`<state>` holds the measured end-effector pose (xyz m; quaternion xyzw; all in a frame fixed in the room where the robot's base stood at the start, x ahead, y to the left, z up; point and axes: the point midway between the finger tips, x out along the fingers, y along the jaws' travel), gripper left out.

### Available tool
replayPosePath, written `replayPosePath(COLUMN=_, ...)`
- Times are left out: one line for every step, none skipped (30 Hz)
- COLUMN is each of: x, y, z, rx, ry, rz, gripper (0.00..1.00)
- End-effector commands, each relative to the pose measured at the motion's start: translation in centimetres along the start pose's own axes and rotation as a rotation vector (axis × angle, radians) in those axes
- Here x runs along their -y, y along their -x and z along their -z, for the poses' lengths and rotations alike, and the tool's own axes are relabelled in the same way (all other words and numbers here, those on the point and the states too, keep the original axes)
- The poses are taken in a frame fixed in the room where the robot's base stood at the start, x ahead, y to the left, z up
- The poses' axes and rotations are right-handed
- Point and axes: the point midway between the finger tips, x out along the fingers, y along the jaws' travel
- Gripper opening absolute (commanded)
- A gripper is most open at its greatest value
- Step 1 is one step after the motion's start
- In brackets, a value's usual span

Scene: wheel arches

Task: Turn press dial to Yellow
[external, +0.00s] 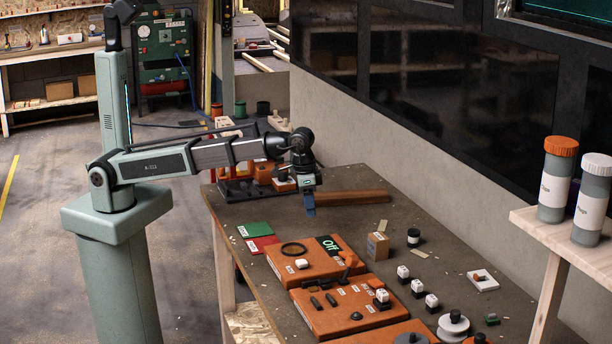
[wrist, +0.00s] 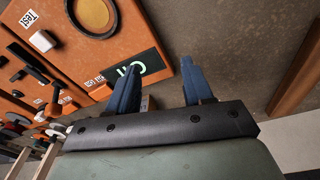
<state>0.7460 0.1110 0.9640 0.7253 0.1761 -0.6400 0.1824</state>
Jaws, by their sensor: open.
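In the wrist view the display (wrist: 132,74), the ring (wrist: 95,14) around a yellow-orange disc, and the white knob (wrist: 42,41) show upper left. No label that I can read names the press dial, so I cannot tell which control it is. My gripper (external: 310,205) hangs above the bench beyond the panel's far edge. Its blue fingers (wrist: 158,76) are apart and empty, touching no control.
A second orange panel (external: 345,305) with levers sits nearer. Green (external: 255,229) and red (external: 262,244) plates lie left of the panels. A cardboard box (external: 377,246) and several white-topped knobs stand right. A brown bar (external: 347,198) lies behind. The wall borders the bench on the right.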

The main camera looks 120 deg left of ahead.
Motion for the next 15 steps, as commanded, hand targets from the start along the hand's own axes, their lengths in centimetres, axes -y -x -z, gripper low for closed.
replayPosePath(x=2.4, y=0.4, z=0.5, rx=0.003, ry=0.041, rz=0.005, gripper=0.51)
replayPosePath(x=3.7, y=0.6, z=0.7, rx=0.006, ry=0.062, rz=0.008, gripper=0.51)
replayPosePath(x=5.3, y=1.0, z=1.0, rx=0.008, ry=0.089, rz=0.012, gripper=0.51)
replayPosePath(x=6.6, y=1.2, z=1.1, rx=0.01, ry=0.111, rz=0.015, gripper=0.51)
replayPosePath(x=7.8, y=1.4, z=1.3, rx=0.013, ry=0.132, rz=0.018, gripper=0.51)
replayPosePath(x=9.4, y=1.7, z=1.4, rx=0.017, ry=0.161, rz=0.022, gripper=0.51)
replayPosePath(x=10.7, y=1.9, z=1.5, rx=0.019, ry=0.183, rz=0.024, gripper=0.51)
replayPosePath(x=11.9, y=2.1, z=1.6, rx=0.022, ry=0.204, rz=0.027, gripper=0.51)
replayPosePath(x=13.5, y=2.5, z=1.7, rx=0.025, ry=0.232, rz=0.03, gripper=0.51)
replayPosePath(x=14.8, y=2.7, z=1.7, rx=0.027, ry=0.254, rz=0.033, gripper=0.51)
replayPosePath(x=15.9, y=2.9, z=1.6, rx=0.03, ry=0.274, rz=0.036, gripper=0.51)
replayPosePath(x=17.6, y=3.3, z=1.6, rx=0.033, ry=0.303, rz=0.039, gripper=0.51)
replayPosePath(x=18.8, y=3.5, z=1.6, rx=0.035, ry=0.325, rz=0.041, gripper=0.51)
replayPosePath(x=20.0, y=3.8, z=1.5, rx=0.037, ry=0.346, rz=0.043, gripper=0.51)
replayPosePath(x=21.6, y=4.1, z=1.3, rx=0.041, ry=0.375, rz=0.047, gripper=0.51)
